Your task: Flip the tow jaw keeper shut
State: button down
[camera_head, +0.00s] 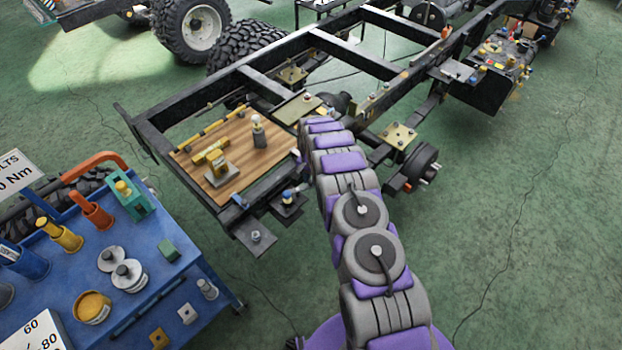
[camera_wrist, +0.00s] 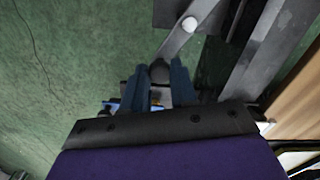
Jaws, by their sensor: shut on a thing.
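In the wrist view, my gripper (camera_wrist: 159,76) has its two blue-grey fingers closed around the dark rounded end of a grey lever, which I take to be the tow jaw keeper (camera_wrist: 175,43). The lever slants up to a pale round bolt head beside a grey plate. Whether the keeper is open or shut I cannot tell. In the head view, a small dark fitting with a blue part, apparently the tow jaw (camera_head: 287,207), sits at the near end of the chassis frame. My arm covers most of the gripper there.
The black chassis frame (camera_head: 185,104) runs to the upper right, with a wooden board (camera_head: 235,185) carrying yellow parts on it. A blue tool cart (camera_head: 60,285) stands at lower left. A grey bracket (camera_head: 254,237) juts from the frame's near end. Green floor is clear at right.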

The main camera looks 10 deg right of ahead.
jog(key=shift+w+a+n, duration=0.1)
jog(key=shift+w+n, duration=0.2)
jog(key=shift+n, duration=0.4)
jog(key=shift+w+a+n, duration=0.1)
jog(key=shift+w+n, duration=0.2)
jog(key=shift+n, duration=0.4)
jog(key=shift+w+a+n, duration=0.15)
jog(key=shift+w+n, duration=0.15)
jog(key=shift+n, duration=0.4)
jog(key=shift+w+a+n, duration=0.1)
jog(key=shift+w+n, duration=0.2)
jog(key=shift+n, duration=0.4)
jog(key=c, duration=0.9)
grip_release()
jog(key=shift+w+a, duration=0.1)
notch_tip(320, 180, up, 17)
jog(key=p, duration=0.2)
jog(key=shift+r, duration=0.15)
